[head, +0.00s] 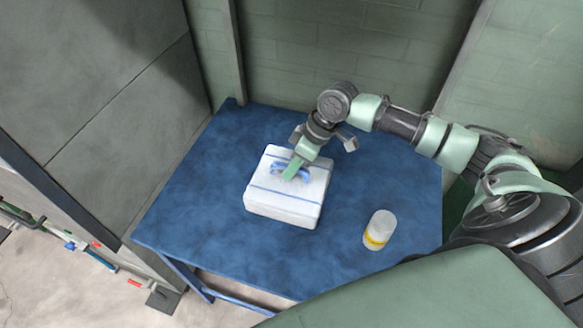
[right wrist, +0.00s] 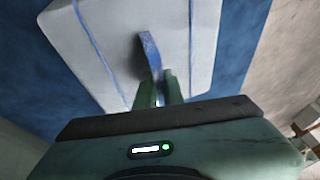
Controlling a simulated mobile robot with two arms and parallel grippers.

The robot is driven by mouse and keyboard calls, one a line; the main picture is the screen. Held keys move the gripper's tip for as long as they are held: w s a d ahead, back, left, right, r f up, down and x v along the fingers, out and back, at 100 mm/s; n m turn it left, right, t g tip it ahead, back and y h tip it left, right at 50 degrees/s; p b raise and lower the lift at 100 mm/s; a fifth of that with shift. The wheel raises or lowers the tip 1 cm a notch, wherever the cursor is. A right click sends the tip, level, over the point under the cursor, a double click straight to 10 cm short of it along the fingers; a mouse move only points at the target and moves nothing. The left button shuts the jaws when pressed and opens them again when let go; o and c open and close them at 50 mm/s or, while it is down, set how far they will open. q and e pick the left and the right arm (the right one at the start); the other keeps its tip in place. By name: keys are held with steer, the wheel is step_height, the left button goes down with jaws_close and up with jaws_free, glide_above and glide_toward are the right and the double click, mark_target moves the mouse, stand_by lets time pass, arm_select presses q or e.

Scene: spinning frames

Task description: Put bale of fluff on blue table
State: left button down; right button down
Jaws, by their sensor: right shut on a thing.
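The bale of fluff (head: 285,208) is a white block with blue bands and a blue handle on top. It is over the blue table (head: 190,210) and appears to rest on its top. My right gripper (head: 293,168) is at the top of the bale, shut on the blue handle. In the right wrist view the green fingers (right wrist: 158,90) close around the blue handle, and the white bale (right wrist: 190,45) fills the upper middle. The bale's underside is hidden. My left gripper is not in view.
A white cylinder with a yellow band (head: 379,229) stands on the table to the right of the bale. A green wall (head: 310,50) rises behind the table, and a grey panel (head: 100,90) stands on the left. The table's left part is clear.

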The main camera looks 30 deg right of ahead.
steer(key=shift+w+f, duration=0.1)
steer(key=shift+f, duration=0.15)
steer(key=c, duration=1.5)
jaws_free()
steer(key=b+v, duration=0.1)
steer(key=v, duration=1.1)
